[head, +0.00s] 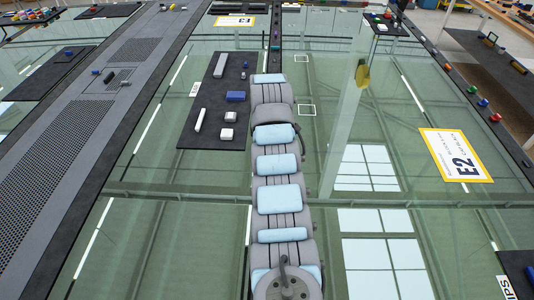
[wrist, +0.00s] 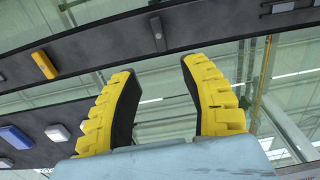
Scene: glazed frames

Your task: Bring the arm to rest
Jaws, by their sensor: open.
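My gripper (wrist: 159,66) shows in the wrist view with two yellow ribbed fingers with dark inner pads. The fingers are spread apart, with nothing between them. In the head view my grey arm with pale blue pads stretches forward from the bottom middle over the glass. Its far end lies beside a dark mat (head: 190,133); I cannot make out the fingers there.
The mat carries a long grey bar (head: 220,65), a blue block (head: 235,97) and white pieces (head: 228,134). A yellow-edged E2 sign (head: 456,156) lies on the right. Small coloured pieces line the right dark edge strip. Wide glass areas are bare.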

